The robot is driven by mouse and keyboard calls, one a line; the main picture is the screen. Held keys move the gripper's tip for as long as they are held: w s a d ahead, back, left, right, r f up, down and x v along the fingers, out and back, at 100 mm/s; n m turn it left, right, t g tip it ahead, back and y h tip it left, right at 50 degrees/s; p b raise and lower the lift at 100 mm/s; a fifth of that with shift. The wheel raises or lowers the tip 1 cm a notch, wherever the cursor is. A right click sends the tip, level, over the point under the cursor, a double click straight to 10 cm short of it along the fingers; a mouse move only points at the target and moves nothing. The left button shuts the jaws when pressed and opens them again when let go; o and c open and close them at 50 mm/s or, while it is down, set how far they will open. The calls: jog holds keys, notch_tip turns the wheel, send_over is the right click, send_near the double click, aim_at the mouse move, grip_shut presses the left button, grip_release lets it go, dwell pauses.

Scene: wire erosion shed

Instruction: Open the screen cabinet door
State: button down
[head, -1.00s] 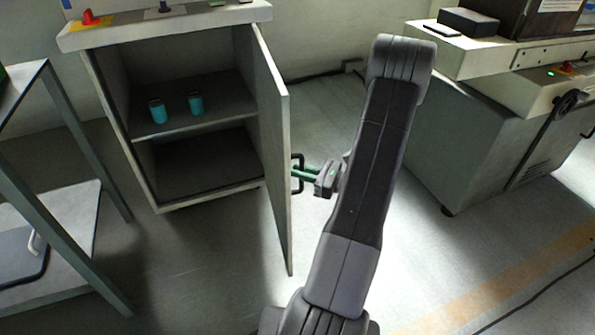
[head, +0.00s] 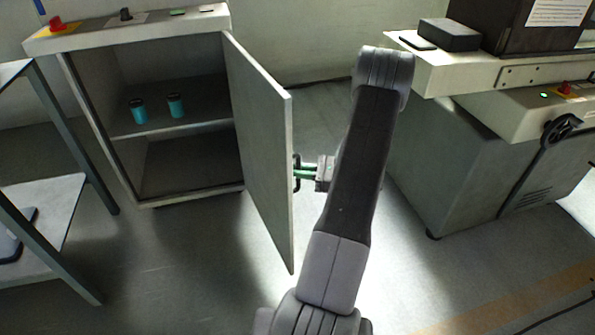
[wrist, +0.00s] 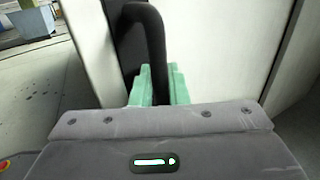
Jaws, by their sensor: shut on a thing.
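The screen cabinet (head: 100,130) stands at the left in the head view, its front open. Its door (head: 262,150) is hinged on the right side and stands swung well out towards me. A dark bar handle (head: 296,173) is on the door's outer face, near its free edge. My gripper (head: 304,173) is at the handle, its green fingers closed around it. In the wrist view the dark handle (wrist: 150,45) runs down between the green fingers (wrist: 157,85). My arm stands to the right of the door in the head view.
Two teal cylinders (head: 139,110) (head: 176,105) stand on the cabinet's shelf. A metal rack (head: 55,150) is at the left. A grey machine (head: 460,160) with a dark box (head: 449,34) on it stands at the right. The floor before the cabinet is clear.

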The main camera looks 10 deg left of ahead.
jog(key=shift+f, duration=0.1)
jog(key=c, duration=1.5)
grip_release()
jog(key=d+p, duration=0.2)
jog(key=d, duration=1.2)
jog(key=shift+s, duration=0.35)
jog(key=shift+a, duration=0.2)
jog(key=a, duration=0.4)
jog(key=a+b, duration=0.1)
jog(key=a, duration=0.4)
jog(key=a+b, duration=0.1)
jog(key=a, duration=0.3)
jog(key=shift+w+a, duration=0.25)
jog(key=shift+w, duration=0.15)
jog(key=shift+a, duration=0.1)
jog(key=shift+s, duration=0.1)
